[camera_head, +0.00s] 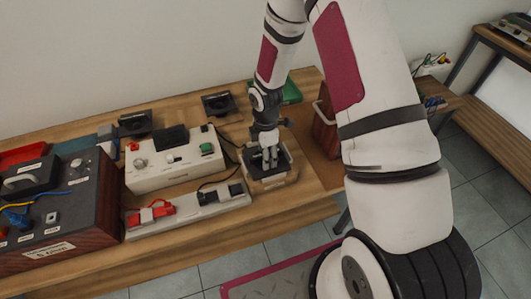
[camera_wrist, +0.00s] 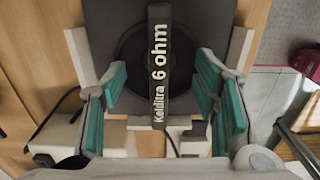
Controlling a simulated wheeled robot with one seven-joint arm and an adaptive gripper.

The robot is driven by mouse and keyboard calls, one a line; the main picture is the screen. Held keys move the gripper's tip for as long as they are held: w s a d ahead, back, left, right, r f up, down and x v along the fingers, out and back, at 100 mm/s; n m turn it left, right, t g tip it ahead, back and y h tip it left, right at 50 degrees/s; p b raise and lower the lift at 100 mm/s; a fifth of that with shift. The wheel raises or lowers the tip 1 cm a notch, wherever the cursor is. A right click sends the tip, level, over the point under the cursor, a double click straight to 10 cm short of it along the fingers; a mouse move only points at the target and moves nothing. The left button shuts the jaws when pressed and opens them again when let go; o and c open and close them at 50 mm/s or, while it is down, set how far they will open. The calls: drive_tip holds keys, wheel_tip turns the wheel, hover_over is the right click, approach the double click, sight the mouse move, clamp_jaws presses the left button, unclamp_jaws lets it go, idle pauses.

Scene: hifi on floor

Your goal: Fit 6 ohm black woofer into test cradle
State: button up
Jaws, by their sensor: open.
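The black woofer (camera_wrist: 205,20) is a dark square plate with a round cone and a raised bar lettered "Kelultra 6 ohm". It lies flat under my gripper (camera_wrist: 162,105) in the wrist view. The teal finger pads stand open on both sides of the bar, with gaps to it. In the head view my gripper (camera_head: 269,158) points down at the woofer, which is mostly hidden there. The pale test cradle (camera_head: 283,179) lies beneath and around the woofer; pale cradle edges (camera_wrist: 80,57) flank the plate. I cannot tell whether the woofer is fully seated.
Two other dark drivers (camera_head: 135,123) (camera_head: 217,103) lie on the bench behind. A white test box (camera_head: 170,178) and a strip with red and black connectors (camera_head: 200,205) stand left of the cradle. A dark wooden amplifier (camera_head: 88,215) fills the far left.

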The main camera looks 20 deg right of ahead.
wheel_tip(320, 180, up, 12)
idle(0.5)
drive_tip(key=shift+r, duration=0.1)
wheel_tip(320, 180, up, 8)
drive_tip(key=p, duration=0.3)
idle(0.5)
idle(0.4)
drive_tip(key=s+r+m+t+h, duration=0.1)
drive_tip(key=s+r+m, duration=0.35)
drive_tip(key=r, duration=0.35)
drive_tip(key=s+r+m+t, duration=0.2)
drive_tip(key=s+r+m, duration=0.25)
drive_tip(key=r, duration=0.45)
drive_tip(key=s+r+m+t, duration=0.1)
drive_tip(key=s+r+m, duration=0.1)
drive_tip(key=s, duration=0.3)
drive_tip(key=s+r+m, duration=0.2)
drive_tip(key=s+m, duration=0.2)
drive_tip(key=s, duration=0.1)
drive_tip(key=s+r+m+t+y, duration=0.1)
drive_tip(key=s+r+m, duration=0.1)
drive_tip(key=s, duration=0.4)
drive_tip(key=shift+r+m+t+b, duration=0.15)
drive_tip(key=shift+m+t+b, duration=0.15)
drive_tip(key=shift+m+b, duration=0.15)
